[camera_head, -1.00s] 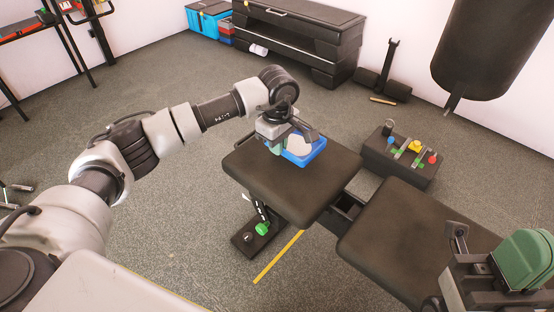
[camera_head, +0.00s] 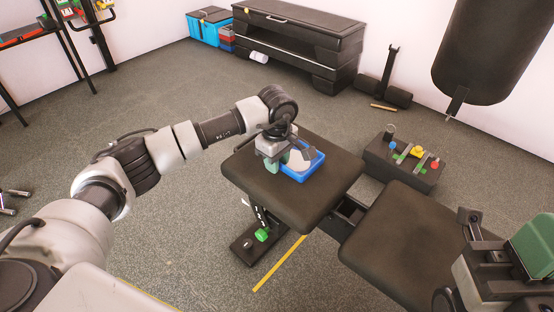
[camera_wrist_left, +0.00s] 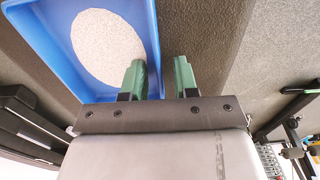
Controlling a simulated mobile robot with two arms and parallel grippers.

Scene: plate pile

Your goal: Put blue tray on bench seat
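The blue tray (camera_head: 318,164) lies on the smaller black bench pad (camera_head: 322,207), near its back middle, and looks flat on it. A pale round plate (camera_head: 299,160) lies in the tray. My left gripper (camera_head: 283,163) is at the tray's left side in the head view. In the left wrist view its two green fingers (camera_wrist_left: 160,76) are apart, with the blue tray's edge (camera_wrist_left: 154,50) between them and a visible gap to the right finger. The pale plate (camera_wrist_left: 107,47) shows beside them. My right gripper (camera_head: 530,245) is at the lower right, partly cut off; its opening is unclear.
A longer black bench pad (camera_head: 410,235) lies to the right, across a gap. A dark box with coloured knobs (camera_head: 405,163) stands on the floor behind. A punching bag (camera_head: 490,50) hangs at the upper right. Black chests (camera_head: 300,40) stand at the back wall.

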